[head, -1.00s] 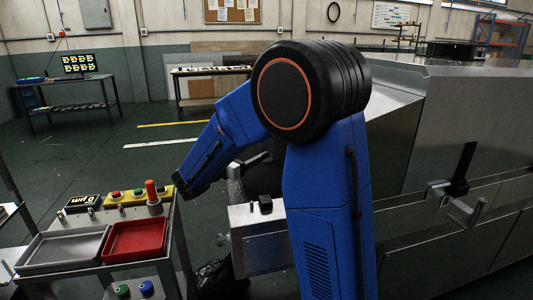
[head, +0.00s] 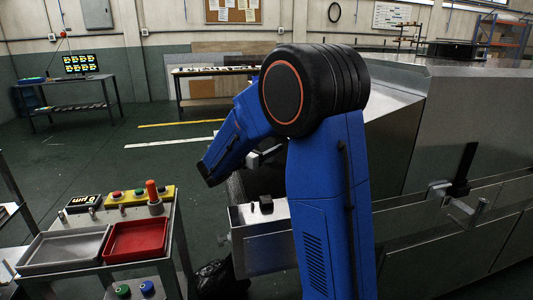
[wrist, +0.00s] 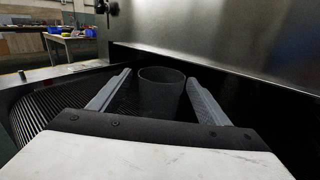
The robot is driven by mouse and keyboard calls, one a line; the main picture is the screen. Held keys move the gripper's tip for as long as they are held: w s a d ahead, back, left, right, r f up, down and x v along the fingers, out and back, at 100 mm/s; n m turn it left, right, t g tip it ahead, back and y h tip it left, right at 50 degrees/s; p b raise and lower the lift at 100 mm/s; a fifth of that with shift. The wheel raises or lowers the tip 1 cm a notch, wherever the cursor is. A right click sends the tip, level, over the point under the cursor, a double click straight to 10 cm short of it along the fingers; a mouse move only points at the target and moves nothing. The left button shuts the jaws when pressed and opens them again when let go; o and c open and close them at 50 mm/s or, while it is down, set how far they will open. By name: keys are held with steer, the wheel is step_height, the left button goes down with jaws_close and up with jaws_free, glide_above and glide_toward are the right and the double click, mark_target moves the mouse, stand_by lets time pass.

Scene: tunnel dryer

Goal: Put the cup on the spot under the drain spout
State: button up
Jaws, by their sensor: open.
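In the wrist view a dark grey cup (wrist: 161,92) stands upright on a dark ribbed surface (wrist: 45,108). My gripper (wrist: 166,84) is open, with one finger to the left of the cup and one to the right. Gaps show between the cup and both fingers. The lower part of the cup is hidden behind my gripper's body.
A large metal wall (wrist: 230,45) rises close behind and right of the cup. In the head view a control cart (head: 180,245) with a grey tray (head: 62,249) and a red tray (head: 137,239) stands at the left. Open floor (head: 150,165) lies beyond it.

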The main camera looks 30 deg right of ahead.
steer(key=c, duration=1.2)
